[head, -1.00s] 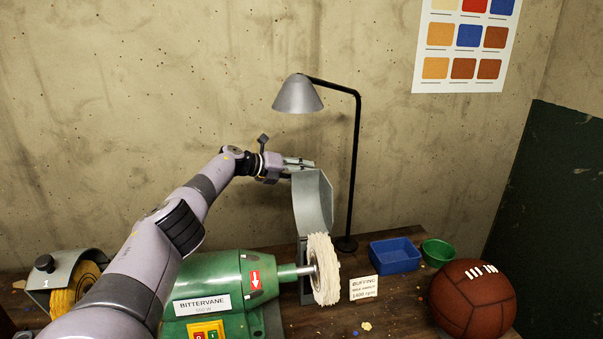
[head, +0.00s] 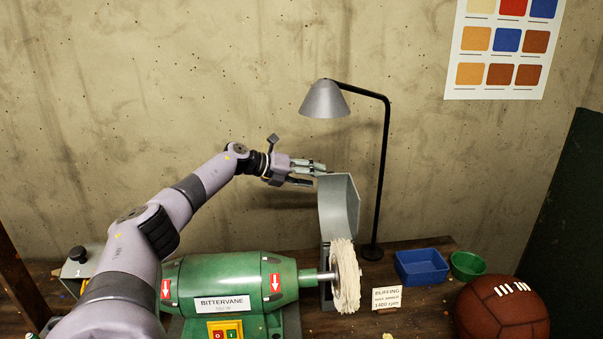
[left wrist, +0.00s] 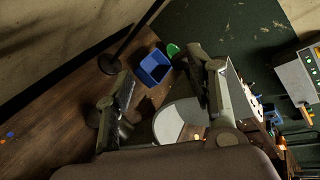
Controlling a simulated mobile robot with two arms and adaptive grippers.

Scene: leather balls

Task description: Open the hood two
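Hood two (head: 340,208) is the curved grey metal cover at the right end of the green buffing machine (head: 215,285). It stands raised, upright above and behind the white buffing wheel (head: 345,275). My left gripper (head: 318,173) is at the hood's upper left edge, its two fingers apart and nothing visibly held between them. In the left wrist view the open fingers (left wrist: 165,95) frame a light grey curved surface, likely the hood (left wrist: 180,122). Whether a finger touches the hood I cannot tell. My right gripper is not in view.
A black-stemmed lamp (head: 386,160) stands close behind and right of the hood. A blue bin (head: 421,267), green bowl (head: 467,264), sign card (head: 386,299) and brown leather ball (head: 503,308) lie to the right. Hood one (head: 77,268), marked 1, is at the left.

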